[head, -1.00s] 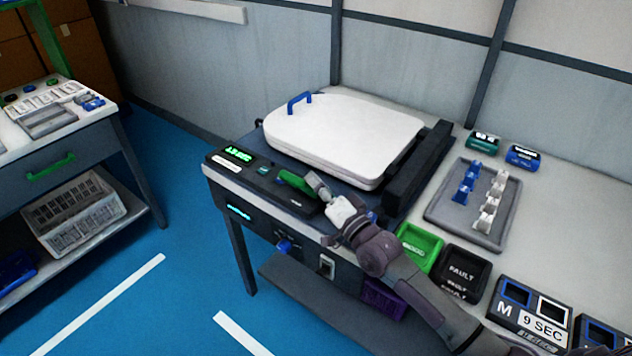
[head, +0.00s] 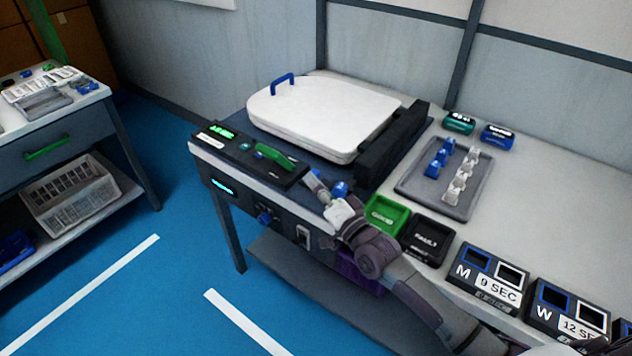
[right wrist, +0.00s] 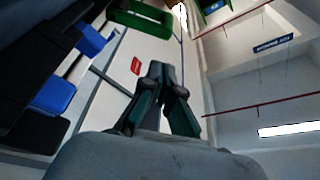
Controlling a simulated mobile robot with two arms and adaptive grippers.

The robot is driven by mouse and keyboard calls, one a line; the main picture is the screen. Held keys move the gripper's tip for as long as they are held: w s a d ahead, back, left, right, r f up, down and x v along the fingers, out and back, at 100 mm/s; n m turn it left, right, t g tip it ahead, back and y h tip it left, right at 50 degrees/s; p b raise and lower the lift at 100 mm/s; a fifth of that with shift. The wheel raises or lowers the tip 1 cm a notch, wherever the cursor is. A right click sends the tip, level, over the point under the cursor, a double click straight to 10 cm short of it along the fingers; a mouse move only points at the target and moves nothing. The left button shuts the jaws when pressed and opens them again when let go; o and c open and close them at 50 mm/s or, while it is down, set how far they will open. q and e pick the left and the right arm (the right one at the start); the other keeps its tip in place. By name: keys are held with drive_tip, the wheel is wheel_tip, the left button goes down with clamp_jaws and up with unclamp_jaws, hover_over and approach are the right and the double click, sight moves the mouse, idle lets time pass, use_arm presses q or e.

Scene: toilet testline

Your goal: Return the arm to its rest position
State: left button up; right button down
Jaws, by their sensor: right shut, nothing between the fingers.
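My right gripper (head: 314,182) is shut and empty at the front edge of the workbench, just right of the control panel (head: 250,160) with its green handle (head: 276,156). My right arm reaches in from the lower right. The right wrist view shows the closed dark fingers (right wrist: 166,95) pointing away, with nothing between them. A green handle (right wrist: 140,20) shows above them in that view. My left gripper does not show.
A white toilet lid (head: 325,115) lies behind the panel. Green (head: 386,215) and black (head: 428,240) bins, a grey tray (head: 410,185) of blue and white parts, and timer boxes (head: 490,275) stand to the right. Blue floor lies open at left.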

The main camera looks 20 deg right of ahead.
drive_tip(key=s+a+f+n+g+h, duration=0.1)
drive_tip(key=s+a+f+n+g, duration=0.1)
drive_tip(key=s+f+n+g, duration=0.25)
drive_tip(key=s+a+f+n+g+h, duration=0.1)
drive_tip(key=s+a+f+g, duration=0.15)
drive_tip(key=s+f, duration=0.35)
drive_tip(key=s+d+f+n+g+h, duration=0.1)
drive_tip(key=s+d+f+g+h, duration=0.2)
drive_tip(key=s, duration=0.8)
drive_tip(key=s+d+f+n+g+h, duration=0.15)
drive_tip(key=s+d+g, duration=0.35)
drive_tip(key=s, duration=0.7)
wheel_tip(320, 180, down, 27)
drive_tip(key=s+g, duration=0.2)
drive_tip(key=s, duration=0.1)
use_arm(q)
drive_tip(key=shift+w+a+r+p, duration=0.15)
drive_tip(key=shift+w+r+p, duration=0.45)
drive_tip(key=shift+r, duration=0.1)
use_arm(e)
drive_tip(key=s+d+f+n+g, duration=0.1)
drive_tip(key=s+d+f, duration=0.2)
drive_tip(key=s+f, duration=1)
drive_tip(key=shift+s+f+h, duration=0.25)
drive_tip(key=shift+s+h, duration=0.2)
drive_tip(key=shift+s, duration=0.8)
